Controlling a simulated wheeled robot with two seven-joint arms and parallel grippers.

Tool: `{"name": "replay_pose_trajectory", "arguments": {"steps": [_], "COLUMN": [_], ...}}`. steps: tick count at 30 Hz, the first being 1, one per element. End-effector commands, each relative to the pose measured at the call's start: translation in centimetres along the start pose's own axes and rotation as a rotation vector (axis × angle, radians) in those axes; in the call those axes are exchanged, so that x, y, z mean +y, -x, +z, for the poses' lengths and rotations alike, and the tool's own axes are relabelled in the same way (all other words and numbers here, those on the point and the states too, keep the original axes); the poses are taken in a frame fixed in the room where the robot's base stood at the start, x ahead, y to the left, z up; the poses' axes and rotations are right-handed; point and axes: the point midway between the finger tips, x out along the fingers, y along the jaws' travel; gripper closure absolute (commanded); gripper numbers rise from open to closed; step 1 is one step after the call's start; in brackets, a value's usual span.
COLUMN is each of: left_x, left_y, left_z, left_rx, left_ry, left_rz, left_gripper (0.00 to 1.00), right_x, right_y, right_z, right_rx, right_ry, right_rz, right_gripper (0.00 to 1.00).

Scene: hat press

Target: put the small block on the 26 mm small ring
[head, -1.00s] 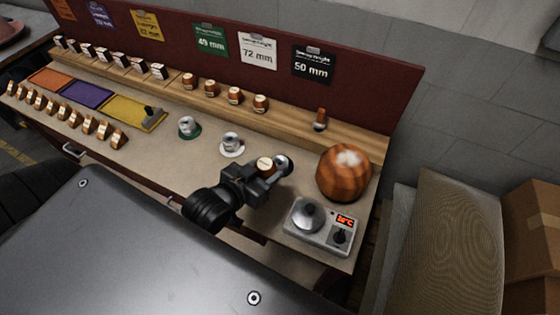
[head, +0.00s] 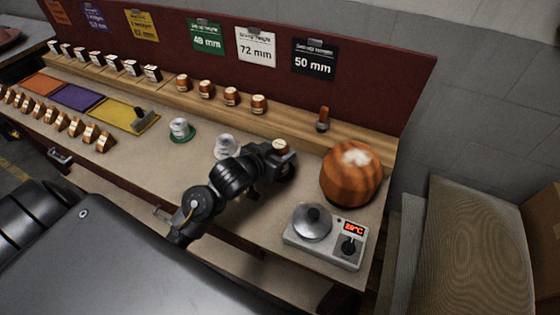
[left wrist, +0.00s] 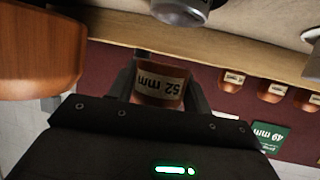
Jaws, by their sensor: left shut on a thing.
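My left gripper (head: 271,160) is shut on a small copper-brown block (head: 281,146) with a pale label. In the left wrist view the block (left wrist: 160,84) sits between the fingers, its label seeming to read 52 mm. The gripper holds it near the right end of the bench, right of the metal piece on the white ring (head: 227,154). Another metal piece stands on a green ring (head: 181,137). A metal cylinder (left wrist: 181,12) shows close by in the left wrist view. I cannot tell which ring is the 26 mm one. My right gripper is out of view.
A large wooden ball form (head: 350,174) stands right of the gripper. A heater box with a red display (head: 328,243) is in front of it. Several brown blocks (head: 231,96) line the rear shelf. Coloured trays (head: 78,97) lie at left. The bench centre-left is clear.

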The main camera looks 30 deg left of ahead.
Motion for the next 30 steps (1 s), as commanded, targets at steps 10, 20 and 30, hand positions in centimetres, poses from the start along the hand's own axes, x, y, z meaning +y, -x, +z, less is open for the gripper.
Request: {"name": "replay_pose_trajectory", "arguments": {"steps": [10,20,30], "left_x": [-0.3,-0.4,-0.3], "left_y": [-1.6,-2.5,-2.7], "left_z": [1.3,3.5,4.0], "left_rx": [-0.002,0.001,0.002], "left_ry": [0.004,0.0,0.0], "left_rz": [0.0,-0.001,0.0], "left_gripper": [0.82,0.82,0.82], "right_x": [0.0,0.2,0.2], "right_y": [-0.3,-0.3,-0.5], "right_z": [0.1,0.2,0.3], "right_rx": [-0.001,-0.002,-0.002], "right_ry": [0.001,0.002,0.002], "right_rz": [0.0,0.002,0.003], "right_gripper": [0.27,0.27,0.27]}}
